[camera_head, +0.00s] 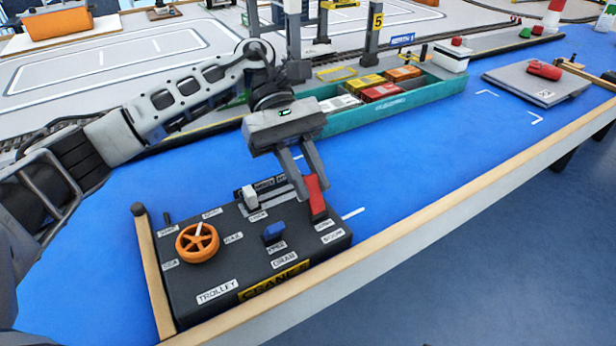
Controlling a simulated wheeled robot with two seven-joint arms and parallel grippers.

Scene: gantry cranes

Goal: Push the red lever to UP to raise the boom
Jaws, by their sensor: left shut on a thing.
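The black crane control panel (235,262) sits on the blue table at the front left. Its red lever (317,205) stands at the panel's right side, above the BOOM label. My left gripper (307,181) comes down from above with its fingers shut on the upper part of the red lever. The fingers cover part of the lever and of the labels behind it. The panel also carries an orange handwheel (198,242), a blue knob (274,231) and a light grey switch (250,196). My right gripper is not in view.
A teal tray (395,106) with several small containers lies behind my gripper. A grey board (535,84) with a red item lies at the far right. A wooden rail (430,203) runs along the table's front edge. The blue surface right of the panel is clear.

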